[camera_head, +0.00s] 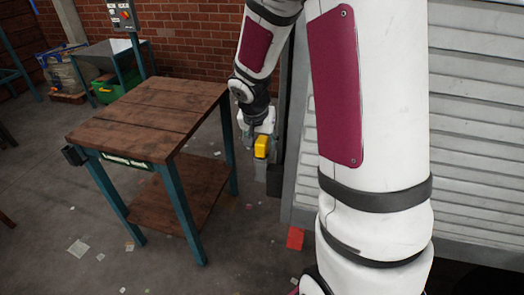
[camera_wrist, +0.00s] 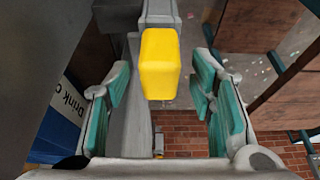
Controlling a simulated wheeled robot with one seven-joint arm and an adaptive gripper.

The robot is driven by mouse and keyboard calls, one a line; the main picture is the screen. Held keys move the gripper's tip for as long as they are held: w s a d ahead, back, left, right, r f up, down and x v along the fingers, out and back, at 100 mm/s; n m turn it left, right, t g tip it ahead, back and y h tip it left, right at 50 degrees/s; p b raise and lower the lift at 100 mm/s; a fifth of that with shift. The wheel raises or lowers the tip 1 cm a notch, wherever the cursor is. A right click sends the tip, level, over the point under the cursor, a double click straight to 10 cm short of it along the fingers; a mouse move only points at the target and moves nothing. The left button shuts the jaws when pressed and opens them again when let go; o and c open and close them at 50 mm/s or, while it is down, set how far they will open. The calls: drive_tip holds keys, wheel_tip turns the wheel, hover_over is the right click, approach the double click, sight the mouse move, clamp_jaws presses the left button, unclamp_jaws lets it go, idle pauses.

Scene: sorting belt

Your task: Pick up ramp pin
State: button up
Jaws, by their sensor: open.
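The ramp pin appears to be the yellow block-shaped piece (camera_head: 261,146) at the side of the ramp. In the wrist view the yellow piece (camera_wrist: 160,63) is centred between my two teal finger pads, with a visible gap on each side. It sits over a grey metal part. My gripper (camera_head: 256,128) is right at the yellow piece in the head view, and its fingers are hard to make out there. In the wrist view my gripper (camera_wrist: 162,80) is open and holds nothing. The lower part of the pin is hidden.
A wooden workbench (camera_head: 150,112) with teal legs stands close on the left of my gripper. The large slatted grey ramp (camera_head: 475,130) fills the right, partly behind my arm. A red piece (camera_head: 295,238) lies on the floor. A "Drink" sign (camera_wrist: 58,120) shows in the wrist view.

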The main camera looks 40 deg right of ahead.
clamp_jaws()
drive_tip(key=shift+r, duration=0.1)
wheel_tip(320, 180, up, 10)
drive_tip(key=shift+f, duration=0.1)
idle(0.6)
wheel_tip(320, 180, up, 12)
drive_tip(key=p, duration=0.4)
idle(0.8)
